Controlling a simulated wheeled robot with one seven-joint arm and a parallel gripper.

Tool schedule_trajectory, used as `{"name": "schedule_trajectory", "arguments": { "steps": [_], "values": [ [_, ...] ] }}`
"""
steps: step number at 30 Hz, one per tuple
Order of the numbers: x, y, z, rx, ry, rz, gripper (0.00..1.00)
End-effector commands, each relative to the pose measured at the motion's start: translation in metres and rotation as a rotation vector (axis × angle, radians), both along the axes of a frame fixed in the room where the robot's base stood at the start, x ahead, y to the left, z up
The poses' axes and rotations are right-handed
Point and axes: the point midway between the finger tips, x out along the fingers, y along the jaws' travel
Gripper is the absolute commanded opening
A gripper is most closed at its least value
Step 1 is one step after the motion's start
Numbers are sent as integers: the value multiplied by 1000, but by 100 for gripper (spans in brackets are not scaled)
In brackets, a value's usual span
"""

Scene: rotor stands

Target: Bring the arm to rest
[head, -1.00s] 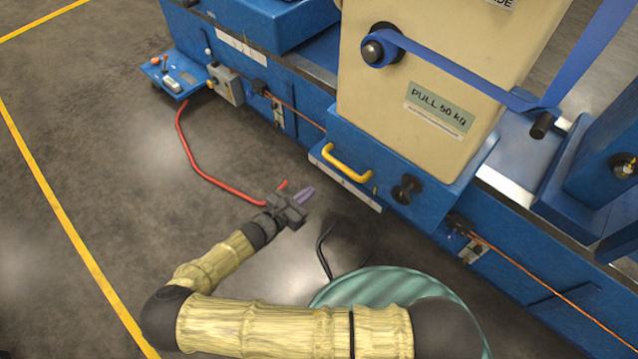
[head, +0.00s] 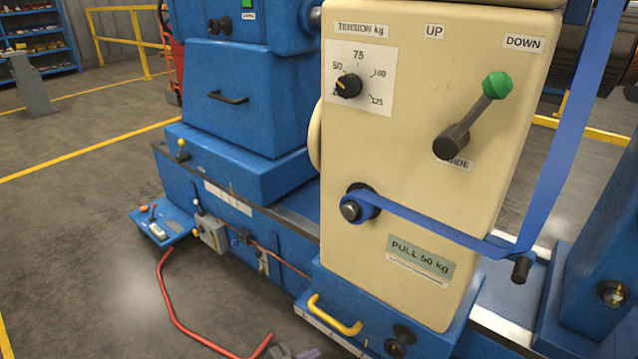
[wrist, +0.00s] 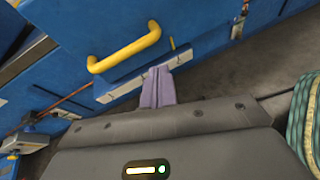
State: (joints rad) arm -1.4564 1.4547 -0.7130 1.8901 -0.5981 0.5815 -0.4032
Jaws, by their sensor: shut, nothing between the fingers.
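My gripper (wrist: 158,88) shows in the wrist view with its two purple fingers together and nothing between them. Only the top of it (head: 306,353) shows at the bottom edge of the head view; the rest of my arm is out of that frame. In the wrist view the fingers point toward the blue base of the machine, below a yellow handle (wrist: 124,48). I cannot tell the exact gap, but the fingers appear apart from the handle.
A cream machine housing (head: 400,200) with a tension dial (head: 349,86), a green-knobbed lever (head: 472,115) and a blue strap (head: 440,228) stands ahead. A red hose (head: 175,305) lies on the floor. A teal striped round object (wrist: 304,120) is at the right in the wrist view.

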Motion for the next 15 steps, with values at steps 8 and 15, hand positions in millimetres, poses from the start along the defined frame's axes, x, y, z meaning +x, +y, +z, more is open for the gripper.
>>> {"name": "schedule_trajectory", "arguments": {
  "steps": [8, 15],
  "values": [
    [-19, -52, 21, 326, 17, -412, 0],
    [-34, -79, 49, 588, -19, -734, 0]
  ]
}}
